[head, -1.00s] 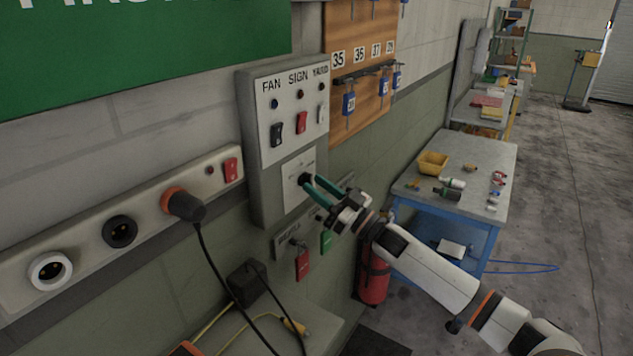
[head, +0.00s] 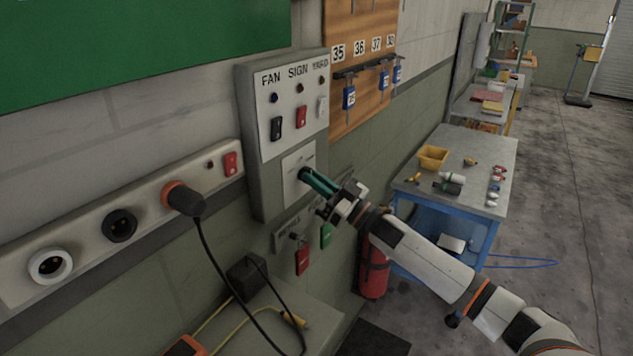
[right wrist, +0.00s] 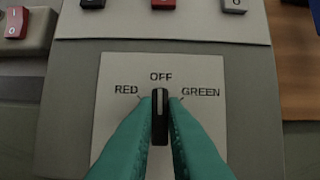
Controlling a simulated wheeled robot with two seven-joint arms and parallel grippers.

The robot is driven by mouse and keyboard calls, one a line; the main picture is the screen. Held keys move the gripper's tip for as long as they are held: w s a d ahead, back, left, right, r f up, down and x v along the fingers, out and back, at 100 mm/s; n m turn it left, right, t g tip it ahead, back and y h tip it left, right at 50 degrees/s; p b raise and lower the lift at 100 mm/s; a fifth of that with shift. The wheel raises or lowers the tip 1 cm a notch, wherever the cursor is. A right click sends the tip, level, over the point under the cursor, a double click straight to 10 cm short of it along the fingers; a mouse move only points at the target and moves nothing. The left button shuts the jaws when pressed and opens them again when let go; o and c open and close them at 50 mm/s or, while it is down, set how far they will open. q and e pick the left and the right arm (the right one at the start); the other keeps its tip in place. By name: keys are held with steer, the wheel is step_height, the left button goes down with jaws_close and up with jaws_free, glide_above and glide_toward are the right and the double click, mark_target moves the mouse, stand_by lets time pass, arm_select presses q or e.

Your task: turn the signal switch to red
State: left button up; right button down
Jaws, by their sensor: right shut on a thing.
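The signal switch (right wrist: 160,103) is a small black knob with a pale line on a white plate (right wrist: 118,72). In the right wrist view the plate reads RED at left, OFF at top and GREEN at right. The knob's line points straight up at OFF. My right gripper (right wrist: 160,118) has its two teal fingers shut on the knob, one on each side. In the head view my right gripper (head: 304,175) reaches the plate from the right and its fingertips hide the knob. My left gripper is not in view.
The grey panel (head: 262,200) carries FAN, SIGN and YARD rocker switches above the plate. A socket strip (head: 75,245) with a plugged cable is at left. Tagged keys hang below. A blue workbench (head: 470,165) stands at right.

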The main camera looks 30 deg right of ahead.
steer(key=shift+d+n+g+y+b, duration=0.1)
steer(key=shift+n+g+y+b, duration=0.65)
steer(key=shift+n, duration=1.5)
steer(key=shift+a+n+g+y+b, duration=0.1)
steer(key=shift+n+g+y+b, duration=0.6)
steer(key=shift+n, duration=1.5)
steer(key=shift+d+n+g+y+b, duration=0.1)
steer(key=shift+n+g+y+b, duration=0.65)
steer(key=shift+n, duration=1.5)
steer(key=c, duration=1.5)
jaws_free()
steer(key=shift+d, duration=0.1)
